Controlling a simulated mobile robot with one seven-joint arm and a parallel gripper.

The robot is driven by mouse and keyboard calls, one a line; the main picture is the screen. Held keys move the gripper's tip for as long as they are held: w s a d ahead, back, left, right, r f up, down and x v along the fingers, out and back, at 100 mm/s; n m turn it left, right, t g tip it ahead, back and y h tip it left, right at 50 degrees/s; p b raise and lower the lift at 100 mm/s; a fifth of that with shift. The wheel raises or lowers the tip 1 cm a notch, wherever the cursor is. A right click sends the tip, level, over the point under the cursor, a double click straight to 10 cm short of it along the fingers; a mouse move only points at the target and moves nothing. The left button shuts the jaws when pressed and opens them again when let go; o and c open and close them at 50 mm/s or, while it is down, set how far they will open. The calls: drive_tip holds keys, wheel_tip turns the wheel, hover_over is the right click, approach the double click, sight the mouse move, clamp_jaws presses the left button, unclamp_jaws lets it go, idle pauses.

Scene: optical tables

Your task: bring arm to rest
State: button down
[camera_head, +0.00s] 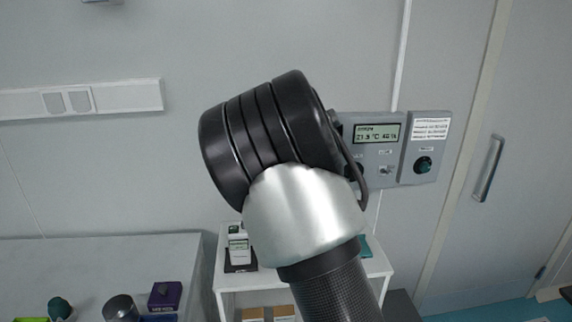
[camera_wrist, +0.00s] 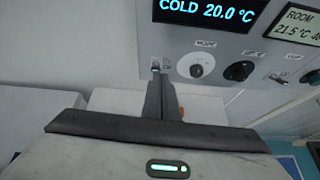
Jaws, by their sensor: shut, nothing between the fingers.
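My arm rises through the middle of the head view, with a dark carbon tube, a silver joint and a black ribbed link. My gripper is hidden there behind these links. In the wrist view my gripper (camera_wrist: 157,72) points up and away, its dark fingers together with nothing between them.
The wall panel (camera_head: 387,178) shows a room display and a green knob. Below is a white shelf unit (camera_head: 222,279) with small items. A grey table (camera_head: 100,258) at left carries a purple box (camera_head: 165,295) and a metal cylinder (camera_head: 120,308). A door handle (camera_head: 489,168) is at right.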

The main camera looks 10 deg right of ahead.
drive_tip(key=s+d+r+m+g+h, duration=0.1)
drive_tip(key=s+d+r+m, duration=0.25)
drive_tip(key=s+m, duration=0.6)
drive_tip(key=s+d+r+m+g+h, duration=0.1)
drive_tip(key=s+d+r+m+g, duration=0.15)
drive_tip(key=s+d+m, duration=0.45)
drive_tip(key=s+a+m+g, duration=0.1)
drive_tip(key=s+a+m, duration=0.2)
drive_tip(key=s+m, duration=0.3)
drive_tip(key=s+a+m+g+y, duration=0.1)
drive_tip(key=s+a+m, duration=0.2)
drive_tip(key=s, duration=1)
drive_tip(key=s+a+m+g+y, duration=0.1)
drive_tip(key=s+a+m, duration=0.2)
drive_tip(key=s+m, duration=0.6)
drive_tip(key=shift+s+a+m, duration=0.25)
drive_tip(key=shift+s+m, duration=0.1)
